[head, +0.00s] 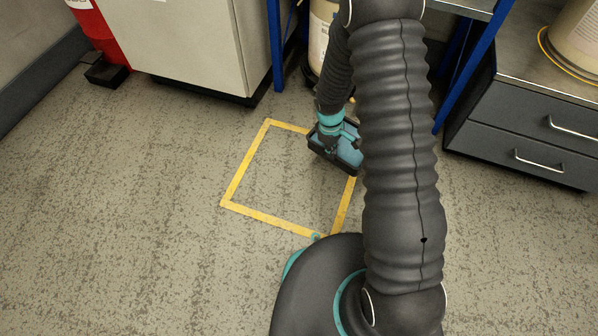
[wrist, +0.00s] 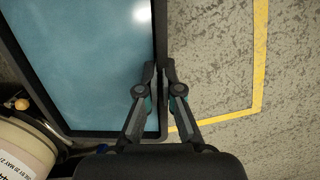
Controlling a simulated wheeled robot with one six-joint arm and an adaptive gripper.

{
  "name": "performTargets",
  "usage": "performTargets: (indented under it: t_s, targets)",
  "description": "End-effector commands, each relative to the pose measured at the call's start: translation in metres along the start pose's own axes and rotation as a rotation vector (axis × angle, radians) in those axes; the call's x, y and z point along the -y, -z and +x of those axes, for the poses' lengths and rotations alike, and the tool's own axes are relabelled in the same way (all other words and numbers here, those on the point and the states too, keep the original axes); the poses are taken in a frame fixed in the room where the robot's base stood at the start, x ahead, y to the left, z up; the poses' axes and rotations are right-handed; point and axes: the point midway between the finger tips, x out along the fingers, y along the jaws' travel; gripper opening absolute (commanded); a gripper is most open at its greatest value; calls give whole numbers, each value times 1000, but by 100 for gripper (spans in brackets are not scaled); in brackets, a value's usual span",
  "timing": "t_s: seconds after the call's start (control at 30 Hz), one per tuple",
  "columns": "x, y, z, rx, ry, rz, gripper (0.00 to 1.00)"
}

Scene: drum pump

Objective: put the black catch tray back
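The black catch tray (head: 316,146) has a black rim and a blue-grey inside that looks like liquid or a sheen. It lies over the far right corner of the yellow floor outline (head: 240,180), partly hidden behind my arm. In the wrist view the tray (wrist: 158,25) fills the upper left, and the outline (wrist: 260,60) passes to its right. My gripper (wrist: 161,72) has its fingers together around the tray's right wall. In the head view my gripper (head: 335,142) is at the tray, small and partly covered. I cannot tell whether the tray touches the floor.
A pale drum (head: 319,40) stands under a blue-legged bench behind the tray; a labelled drum (wrist: 22,150) shows close to the tray in the wrist view. A white cabinet (head: 200,45) is at the back left, a grey drawer unit (head: 530,140) at right. The floor inside the outline is mostly clear.

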Motion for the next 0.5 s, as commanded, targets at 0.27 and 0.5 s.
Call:
performTargets:
  t_s: [0.27, 0.5]
  targets:
    - [23, 22, 32, -6, -30, -319, 0]
    - [57, 54, 54, -6, -30, -329, 0]
